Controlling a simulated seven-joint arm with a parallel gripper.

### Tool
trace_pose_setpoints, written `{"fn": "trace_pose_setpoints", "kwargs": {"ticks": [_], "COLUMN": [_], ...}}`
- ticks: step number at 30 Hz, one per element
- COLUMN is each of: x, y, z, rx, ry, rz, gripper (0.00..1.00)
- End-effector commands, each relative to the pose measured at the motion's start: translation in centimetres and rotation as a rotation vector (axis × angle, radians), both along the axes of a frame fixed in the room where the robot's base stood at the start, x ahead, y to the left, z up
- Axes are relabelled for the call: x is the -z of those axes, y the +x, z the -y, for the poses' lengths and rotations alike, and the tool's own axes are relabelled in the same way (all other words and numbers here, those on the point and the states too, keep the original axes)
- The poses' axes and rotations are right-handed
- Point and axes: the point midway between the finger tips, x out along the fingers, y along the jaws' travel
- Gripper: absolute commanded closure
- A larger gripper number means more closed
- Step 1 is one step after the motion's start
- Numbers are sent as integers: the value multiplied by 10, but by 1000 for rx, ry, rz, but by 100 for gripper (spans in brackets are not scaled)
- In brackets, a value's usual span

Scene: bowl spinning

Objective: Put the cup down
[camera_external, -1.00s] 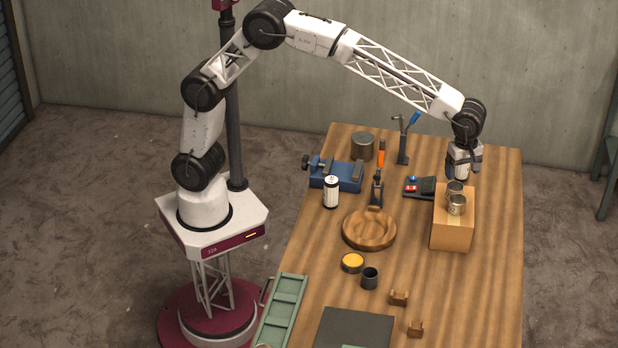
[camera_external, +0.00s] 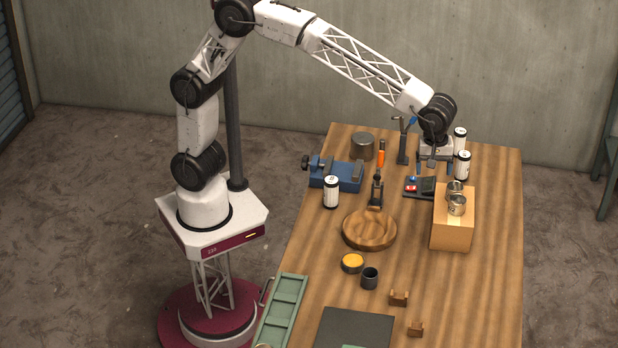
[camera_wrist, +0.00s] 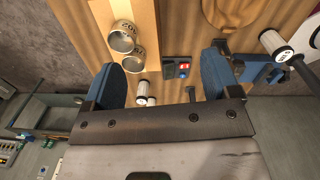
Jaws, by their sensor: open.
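Two small metal cups stand on a tan wooden block: the nearer metal cup (camera_external: 457,205) and the farther metal cup (camera_external: 454,188). They also show in the wrist view, upper left, as one metal cup (camera_wrist: 122,37) and another metal cup (camera_wrist: 133,61). My gripper (camera_external: 434,169) is over the back of the table, behind and left of the block. In the wrist view my gripper (camera_wrist: 162,78) has its two blue fingers wide apart, with no cup between them. A dark cup (camera_external: 370,278) stands apart near the table's middle.
White canisters (camera_external: 463,166) stand just right of my gripper. A small panel with a red part (camera_external: 411,187) lies below it. A wooden bowl (camera_external: 369,231), a blue vise (camera_external: 337,178) and a clamp stand (camera_external: 403,146) are farther left. The table's right strip is clear.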

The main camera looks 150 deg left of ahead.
Motion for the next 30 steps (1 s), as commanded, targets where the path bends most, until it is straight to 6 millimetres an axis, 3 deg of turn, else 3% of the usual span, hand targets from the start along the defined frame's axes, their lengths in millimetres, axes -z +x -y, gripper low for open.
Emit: {"fn": "trace_pose_setpoints", "kwargs": {"ticks": [1, 3, 14, 21, 30], "x": [-8, -15, -41, -42, -31], "y": [-7, -16, -80, -135, -213], "z": [22, 48, 174, 247, 323], "rx": [71, 174, 705, 1058, 1498], "ry": [5, 12, 57, 91, 144], "rz": [5, 10, 34, 44, 55], "gripper": [18, 18, 18, 18, 18]}}
